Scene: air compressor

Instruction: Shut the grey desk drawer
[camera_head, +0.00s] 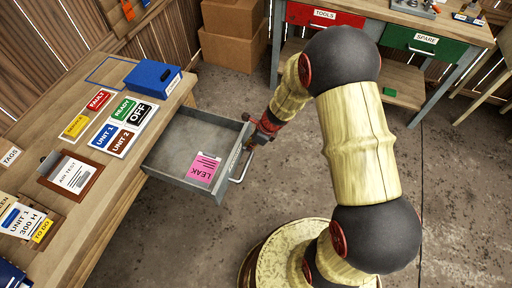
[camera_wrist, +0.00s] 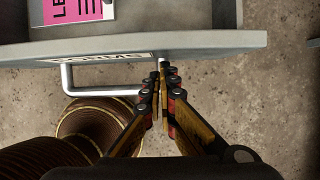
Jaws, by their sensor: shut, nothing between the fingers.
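The grey desk drawer (camera_head: 172,146) is pulled well out of the wooden desk (camera_head: 105,190) in the head view. A pink LEAK card (camera_head: 205,168) lies inside it. The drawer's front panel, with a label and a pale bar handle (camera_head: 241,166), faces right. In the wrist view the front panel (camera_wrist: 200,45) spans the top, with the handle (camera_wrist: 68,78) below it. My gripper (camera_head: 258,136) is at the front panel, near the far end of the handle. In the wrist view my gripper (camera_wrist: 161,68) is shut and empty, its tips at or very near the panel beside the handle's end; contact is unclear.
The desk top holds a blue box (camera_head: 152,76), status cards (camera_head: 124,125) and a brown clipboard tray (camera_head: 70,177). Cardboard boxes (camera_head: 232,45) stand behind. A workbench with a red TOOLS drawer (camera_head: 318,15) and green SPARE drawer (camera_head: 425,42) is at the back. Concrete floor right of the drawer is clear.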

